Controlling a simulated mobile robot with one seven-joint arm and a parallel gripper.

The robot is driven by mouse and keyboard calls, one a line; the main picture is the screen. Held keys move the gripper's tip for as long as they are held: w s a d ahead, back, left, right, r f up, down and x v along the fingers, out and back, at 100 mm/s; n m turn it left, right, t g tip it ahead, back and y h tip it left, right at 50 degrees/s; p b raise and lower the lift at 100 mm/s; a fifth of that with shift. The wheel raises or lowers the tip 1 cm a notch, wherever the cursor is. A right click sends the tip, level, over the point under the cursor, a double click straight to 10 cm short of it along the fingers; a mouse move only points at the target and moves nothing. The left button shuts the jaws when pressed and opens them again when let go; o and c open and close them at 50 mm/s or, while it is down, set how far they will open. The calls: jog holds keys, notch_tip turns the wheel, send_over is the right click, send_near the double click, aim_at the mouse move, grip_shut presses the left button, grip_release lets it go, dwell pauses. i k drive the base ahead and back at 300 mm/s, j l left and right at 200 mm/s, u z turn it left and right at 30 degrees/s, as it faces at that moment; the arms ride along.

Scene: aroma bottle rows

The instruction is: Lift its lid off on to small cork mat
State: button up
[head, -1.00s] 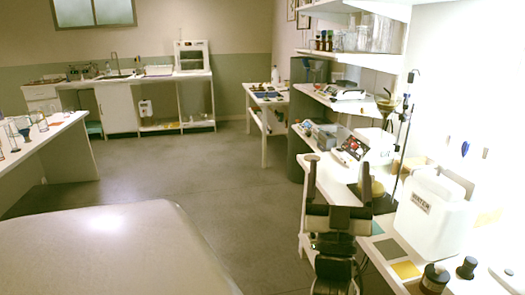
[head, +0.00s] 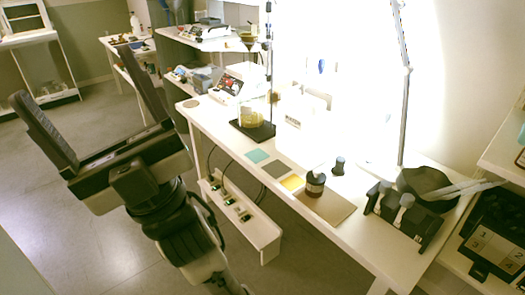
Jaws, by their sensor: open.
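A dark brown jar (head: 316,186) with a pale label band stands upright on a tan board (head: 330,207) on the white bench. Its top looks dark; the picture is too small to tell the lid apart clearly. A small dark capped bottle (head: 339,166) stands just behind it to the right. A small round brownish mat (head: 191,103), which may be the cork mat, lies bare at the bench's far left end. My gripper (head: 95,105) is open and empty, with its fingers wide apart, left of the bench and well away from the jar.
Teal (head: 257,156), grey (head: 275,170) and yellow (head: 292,183) squares lie along the bench's front edge. A stand with a dark base (head: 252,130) is behind them. A dark rack (head: 402,213) holding bottles stands right of the board. A lamp pole (head: 404,90) rises behind.

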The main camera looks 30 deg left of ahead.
aim_at(315, 176)
jog(key=i+j+u, duration=0.15)
jog(key=j, duration=0.25)
jog(key=i+j+u, duration=0.15)
jog(key=j, duration=0.2)
jog(key=i+j+u, duration=0.15)
jog(key=j, duration=0.2)
